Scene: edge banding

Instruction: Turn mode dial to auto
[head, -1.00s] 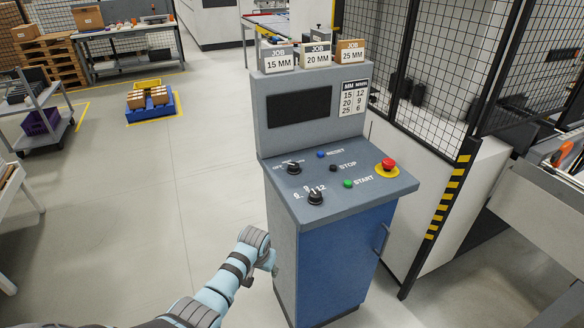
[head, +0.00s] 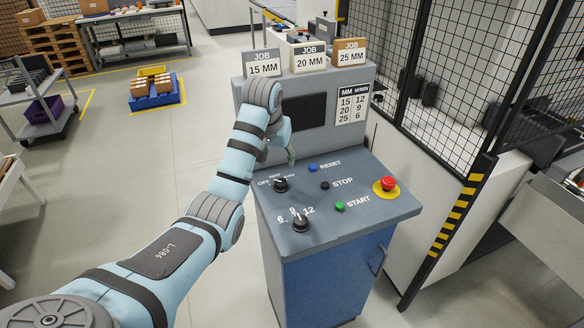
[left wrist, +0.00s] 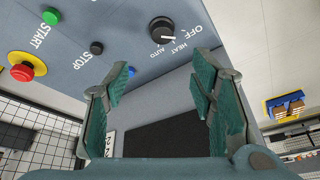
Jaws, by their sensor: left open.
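The black mode dial (head: 281,184) is at the upper left of the control panel. In the left wrist view the mode dial (left wrist: 162,30) shows upside down with OFF, HEAT and AUTO labels around it. Its white mark appears to point to the OFF side. My left gripper (head: 284,150) is in front of the console's screen, above and behind the dial, partly hidden by its own wrist. In the left wrist view the left gripper (left wrist: 165,78) is open and empty, its fingers apart from the dial. My right gripper is not in view.
A second black dial (head: 300,222) with numbers sits below the mode dial. Blue RESET (head: 313,167), black STOP (head: 325,184) and green START (head: 340,206) buttons are to the right, then a red emergency button (head: 388,183). The upright screen (head: 304,111) stands behind.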

